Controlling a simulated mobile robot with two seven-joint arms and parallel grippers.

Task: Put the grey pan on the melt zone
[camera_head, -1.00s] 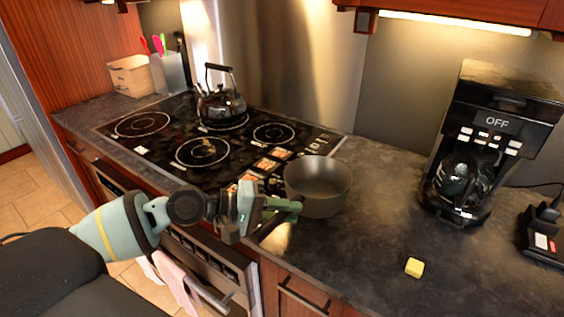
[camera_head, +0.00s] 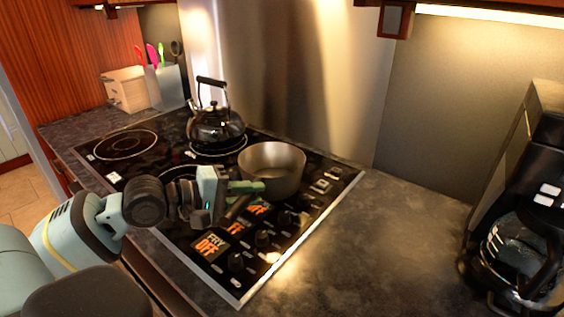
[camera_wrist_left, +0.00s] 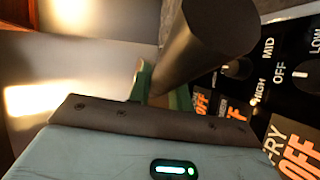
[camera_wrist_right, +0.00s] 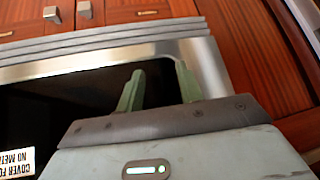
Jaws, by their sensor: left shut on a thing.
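The grey pan (camera_head: 272,172) is upright over the right back part of the black cooktop (camera_head: 229,278). It hides the burner ring there. I cannot tell whether its base touches the glass. My left gripper (camera_head: 245,187) is shut on the pan's dark handle (camera_head: 236,209), which points to the front. In the left wrist view the handle (camera_wrist_left: 207,42) runs between the green fingers. No melt label is readable, so I cannot tell which ring is the melt zone. My right gripper (camera_wrist_right: 158,88) is open and empty in its wrist view, in front of a dark glass door.
A black kettle (camera_head: 215,125) stands on the back burner, left of the pan. Knobs and orange-lit displays (camera_head: 210,245) line the cooktop's right side. A coffee maker (camera_head: 525,235) stands at the far right. The counter (camera_head: 385,245) between is clear.

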